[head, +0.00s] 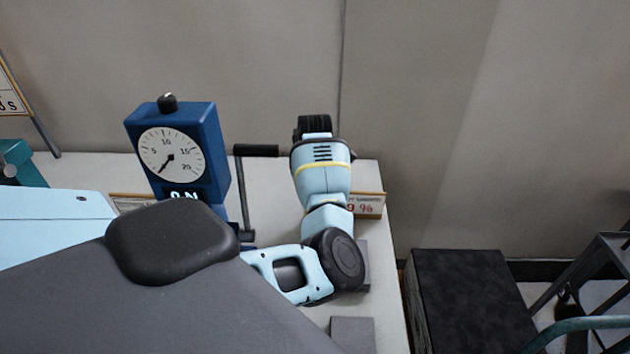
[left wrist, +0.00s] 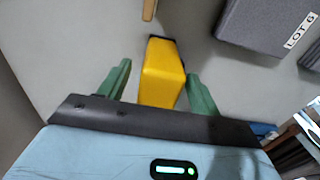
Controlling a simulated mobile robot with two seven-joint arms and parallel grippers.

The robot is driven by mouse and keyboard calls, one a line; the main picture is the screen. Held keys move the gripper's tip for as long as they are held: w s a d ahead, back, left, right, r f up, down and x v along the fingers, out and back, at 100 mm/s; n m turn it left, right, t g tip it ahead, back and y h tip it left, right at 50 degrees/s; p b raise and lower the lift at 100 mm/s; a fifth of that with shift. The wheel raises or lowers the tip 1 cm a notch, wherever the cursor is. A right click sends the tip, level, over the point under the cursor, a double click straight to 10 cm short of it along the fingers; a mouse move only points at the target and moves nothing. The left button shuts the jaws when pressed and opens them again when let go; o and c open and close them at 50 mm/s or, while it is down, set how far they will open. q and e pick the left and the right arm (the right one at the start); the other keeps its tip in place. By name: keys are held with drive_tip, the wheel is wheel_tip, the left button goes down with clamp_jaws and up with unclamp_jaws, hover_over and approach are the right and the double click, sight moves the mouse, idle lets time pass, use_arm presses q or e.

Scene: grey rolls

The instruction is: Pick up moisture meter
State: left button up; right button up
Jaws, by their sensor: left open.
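A yellow blocky thing (left wrist: 161,75) with a dark far edge shows in the left wrist view. I cannot tell for sure whether it is the moisture meter. My left gripper (left wrist: 159,75) is open, with one green finger on each side of the yellow thing in the picture. No contact is visible, and its near end is hidden behind my gripper's dark bar. In the head view, a blue box with a round white dial (head: 172,153) stands upright on a white table. My left arm hides part of its lower front. My right gripper is not in view.
A light-blue power tool (head: 322,180) with a black disc sits on the white table (head: 372,174) near its right edge. A black box (head: 470,300) stands right of the table. In the left wrist view, a grey block marked LOT 6 (left wrist: 262,22) lies upper right.

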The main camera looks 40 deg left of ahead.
use_arm(q)
drive_tip(key=shift+f, duration=0.15)
drive_tip(key=c, duration=1.2)
